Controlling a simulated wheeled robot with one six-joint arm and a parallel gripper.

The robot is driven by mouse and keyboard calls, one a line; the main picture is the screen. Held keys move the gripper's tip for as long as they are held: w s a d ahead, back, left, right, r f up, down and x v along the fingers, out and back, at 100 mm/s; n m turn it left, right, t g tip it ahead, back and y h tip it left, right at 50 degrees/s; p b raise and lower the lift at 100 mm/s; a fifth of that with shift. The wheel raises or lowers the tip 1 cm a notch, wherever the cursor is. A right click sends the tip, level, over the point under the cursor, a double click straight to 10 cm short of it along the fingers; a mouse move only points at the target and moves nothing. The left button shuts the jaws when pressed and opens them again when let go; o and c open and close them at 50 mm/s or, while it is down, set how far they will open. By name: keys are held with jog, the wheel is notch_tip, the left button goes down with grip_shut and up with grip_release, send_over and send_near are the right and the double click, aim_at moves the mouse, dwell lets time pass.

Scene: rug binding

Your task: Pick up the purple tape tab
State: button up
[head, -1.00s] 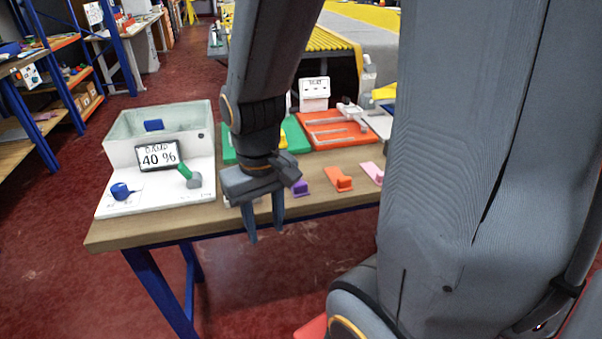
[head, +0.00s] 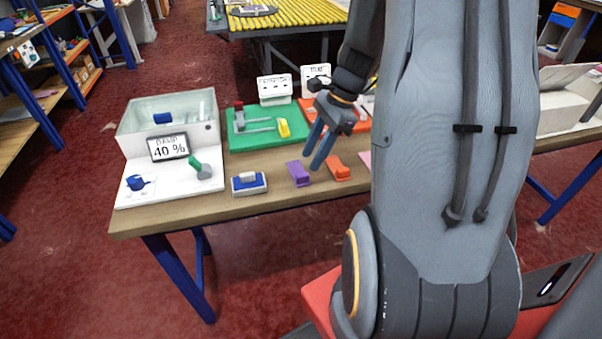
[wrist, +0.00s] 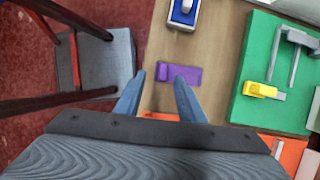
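The purple tape tab (head: 298,173) lies on the wooden table near its front edge, between a blue-and-white block and an orange tab. My gripper (head: 318,150) is above the table, a little to the right of the purple tab in the head view, with fingers pointing down. In the wrist view my gripper (wrist: 160,82) has its two fingers apart with nothing between them.
An orange tab (head: 338,170) lies right of the purple one, and the blue-and-white block (head: 249,183) left of it. A green board (head: 262,138) with a yellow piece (head: 284,128) sits behind. A white bin (head: 202,134) with a "40 %" display stands at left.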

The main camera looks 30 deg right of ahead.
aim_at(303, 174)
jog(key=shift+w+d+p+x, duration=0.15)
jog(key=shift+p+x, duration=0.25)
jog(key=shift+x, duration=1.15)
jog(key=shift+w+d+p+x, duration=0.15)
jog(key=shift+p+x, duration=0.2)
jog(key=shift+x, duration=1.25)
grip_shut()
